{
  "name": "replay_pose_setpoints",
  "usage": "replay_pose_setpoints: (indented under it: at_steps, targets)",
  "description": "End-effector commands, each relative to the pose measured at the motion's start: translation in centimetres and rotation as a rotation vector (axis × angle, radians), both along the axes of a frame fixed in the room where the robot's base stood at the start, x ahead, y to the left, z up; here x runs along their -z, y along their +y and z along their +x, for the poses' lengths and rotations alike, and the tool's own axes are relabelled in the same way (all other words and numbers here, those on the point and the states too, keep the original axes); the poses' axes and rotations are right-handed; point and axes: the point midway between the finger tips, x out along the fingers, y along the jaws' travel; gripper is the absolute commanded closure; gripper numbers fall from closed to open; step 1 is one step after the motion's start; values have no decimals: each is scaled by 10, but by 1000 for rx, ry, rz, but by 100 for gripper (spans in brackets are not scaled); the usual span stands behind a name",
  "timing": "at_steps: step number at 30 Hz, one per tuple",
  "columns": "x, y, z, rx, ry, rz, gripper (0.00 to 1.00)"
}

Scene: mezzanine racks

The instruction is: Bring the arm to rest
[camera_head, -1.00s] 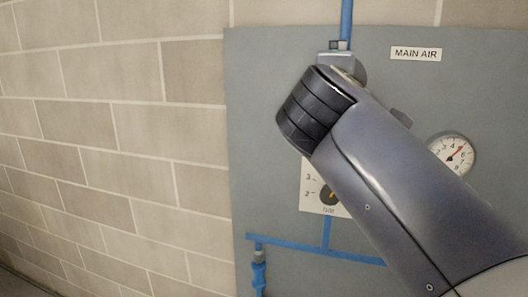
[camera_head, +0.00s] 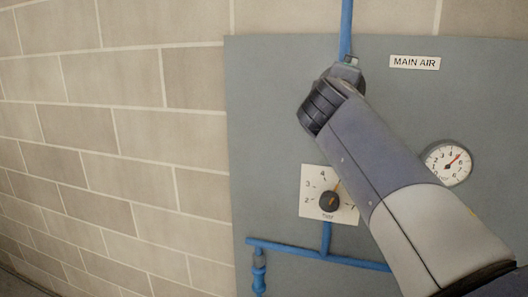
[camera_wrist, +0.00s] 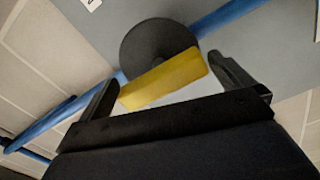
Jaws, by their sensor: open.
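My gripper (camera_wrist: 165,70) shows in the wrist view with its two dark fingers apart and nothing clamped between them. A yellow bar handle (camera_wrist: 163,79) on a dark round disc (camera_wrist: 158,45) lies in line with the gap between the fingers. I cannot tell how deep the handle sits between them. In the head view my arm slants across the panel from the lower right up to the blue pipe, and my gripper and the yellow handle are hidden behind it.
A grey panel (camera_head: 270,120) on a block wall (camera_head: 120,130) carries a "MAIN AIR" label (camera_head: 415,62), a round gauge (camera_head: 447,163), a numbered dial with a dark knob (camera_head: 329,201) and blue pipes (camera_head: 318,254). The wall left of the panel is clear.

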Motion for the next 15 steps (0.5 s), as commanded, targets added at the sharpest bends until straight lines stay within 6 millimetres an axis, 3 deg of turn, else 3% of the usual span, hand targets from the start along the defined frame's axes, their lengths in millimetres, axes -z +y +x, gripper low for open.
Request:
replay_pose_setpoints:
  at_steps: [15]
  targets:
    - [0, -1, 0, 0, -151, 468, 0]
